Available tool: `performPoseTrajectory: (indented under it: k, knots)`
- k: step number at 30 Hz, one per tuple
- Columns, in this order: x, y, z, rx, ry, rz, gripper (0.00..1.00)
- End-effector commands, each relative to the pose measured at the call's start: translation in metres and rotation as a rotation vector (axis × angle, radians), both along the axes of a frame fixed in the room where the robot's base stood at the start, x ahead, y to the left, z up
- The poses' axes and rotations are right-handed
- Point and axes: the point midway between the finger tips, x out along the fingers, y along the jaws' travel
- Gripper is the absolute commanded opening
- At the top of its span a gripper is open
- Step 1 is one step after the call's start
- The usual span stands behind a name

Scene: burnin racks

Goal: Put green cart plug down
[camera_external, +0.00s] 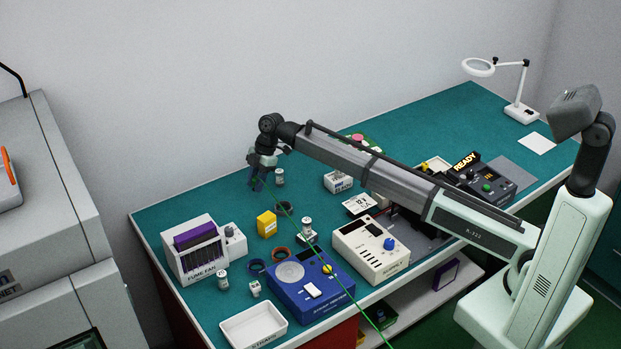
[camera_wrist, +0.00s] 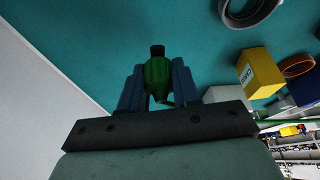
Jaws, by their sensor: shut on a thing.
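The green plug (camera_wrist: 158,72) is between the two blue fingers of my gripper (camera_wrist: 157,88) in the wrist view, and the fingers are shut on it. Its dark tip points away from the wrist. In the external view my gripper (camera_external: 257,183) hangs pointing down over the back left part of the teal bench (camera_external: 177,212). The plug is too small to make out there. A thin green cable (camera_external: 343,284) runs from near the gripper, across the bench objects, and down past the front edge. I cannot tell whether the plug touches the bench.
A yellow box (camera_external: 267,224), a dark ring (camera_external: 284,208) and a small metal cylinder (camera_external: 279,177) stand near my gripper. The back left bench strip looks clear.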

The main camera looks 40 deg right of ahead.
Motion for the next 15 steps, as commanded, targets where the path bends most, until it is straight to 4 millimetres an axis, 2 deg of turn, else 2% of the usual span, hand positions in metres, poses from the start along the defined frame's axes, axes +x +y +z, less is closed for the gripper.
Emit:
performPoseTrajectory:
  k: [5,10,15]
  knots:
    - [0.000,0.000,-0.013,0.000,0.001,0.000,0.02]
    - [0.000,0.000,-0.034,0.000,0.000,0.000,0.02]
    - [0.000,0.000,-0.039,0.000,-0.001,0.001,0.02]
